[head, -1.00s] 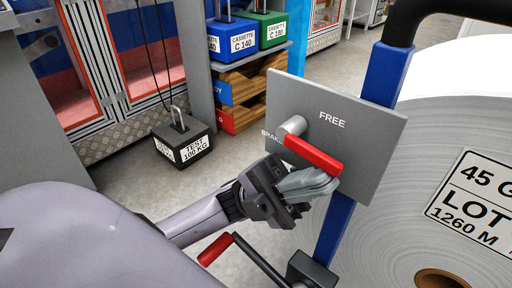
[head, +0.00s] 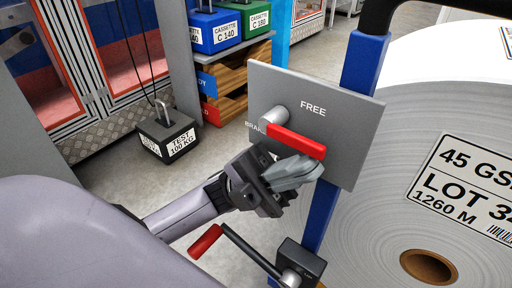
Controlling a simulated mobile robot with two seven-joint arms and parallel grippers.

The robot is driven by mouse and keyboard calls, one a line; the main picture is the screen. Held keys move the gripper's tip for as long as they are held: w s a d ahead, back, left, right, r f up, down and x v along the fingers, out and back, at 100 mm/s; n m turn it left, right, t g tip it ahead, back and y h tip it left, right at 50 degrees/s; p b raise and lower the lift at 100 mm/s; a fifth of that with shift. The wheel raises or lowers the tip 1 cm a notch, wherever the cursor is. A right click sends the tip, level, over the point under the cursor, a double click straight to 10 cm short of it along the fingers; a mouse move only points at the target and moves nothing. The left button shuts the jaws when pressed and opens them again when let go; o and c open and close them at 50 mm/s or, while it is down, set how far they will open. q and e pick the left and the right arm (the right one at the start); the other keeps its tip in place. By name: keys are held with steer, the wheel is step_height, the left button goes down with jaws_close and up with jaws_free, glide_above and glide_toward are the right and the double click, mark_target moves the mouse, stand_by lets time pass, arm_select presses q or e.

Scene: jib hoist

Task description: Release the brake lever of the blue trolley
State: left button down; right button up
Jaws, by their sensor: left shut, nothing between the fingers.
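The red brake lever (head: 296,141) sits on a grey plate (head: 352,126) fixed to the blue post (head: 372,60) of the trolley. The lever runs from its grey pivot down to the right. The plate reads FREE at the top and BRAKE, partly hidden, at the left. My left gripper (head: 308,170) is shut and empty, with its fingertips just below the lever's free end in the picture. I cannot tell whether they touch it. My right gripper is not in view.
A crank with a red grip (head: 206,241) is below my left gripper. A large paper roll (head: 400,190) fills the right side. A black 100 kg test weight (head: 168,135) hangs or stands at left on cables. Blue and green cassettes (head: 215,30) are on a rack behind.

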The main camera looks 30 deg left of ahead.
arm_select(q)
steer(key=v, duration=0.6)
steer(key=shift+a+f, duration=0.2)
steer(key=shift+f, duration=0.1)
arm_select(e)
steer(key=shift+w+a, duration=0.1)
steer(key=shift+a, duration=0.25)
